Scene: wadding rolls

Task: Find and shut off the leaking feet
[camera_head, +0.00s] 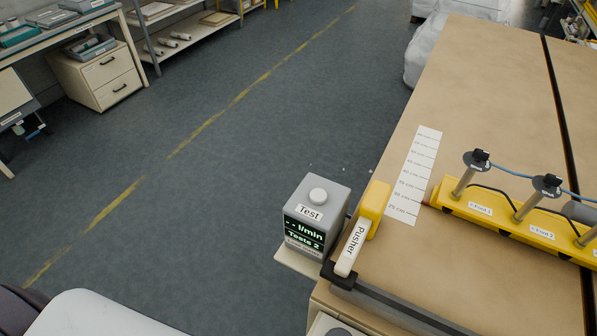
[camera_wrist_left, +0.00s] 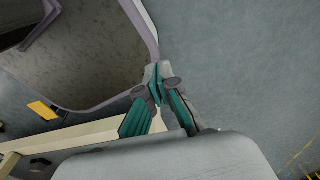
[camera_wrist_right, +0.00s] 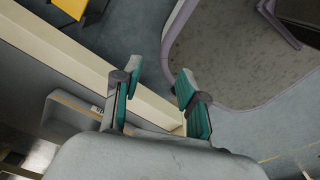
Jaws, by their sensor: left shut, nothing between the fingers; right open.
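In the head view a yellow bar (camera_head: 513,226) lies on the tan table at the right. Upright feet with grey posts and dark round tops stand on it, the first (camera_head: 468,173) labelled "Foot 1" and another (camera_head: 535,198) "Foot 2"; a further one is partly cut off. Blue and black hoses link them. A grey test box (camera_head: 317,208) with a round button reads "- - l/min" and "Tests 2". My left gripper (camera_wrist_left: 157,82) is shut and empty in the left wrist view. My right gripper (camera_wrist_right: 158,82) is open and empty in the right wrist view. Neither gripper shows in the head view.
A yellow and white handle labelled "Pusher" (camera_head: 355,245) stands at the table's near left corner. A printed centimetre scale (camera_head: 415,178) lies on the table (camera_head: 470,100). The floor left of it is open, with a drawer cabinet (camera_head: 103,78) and shelves beyond.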

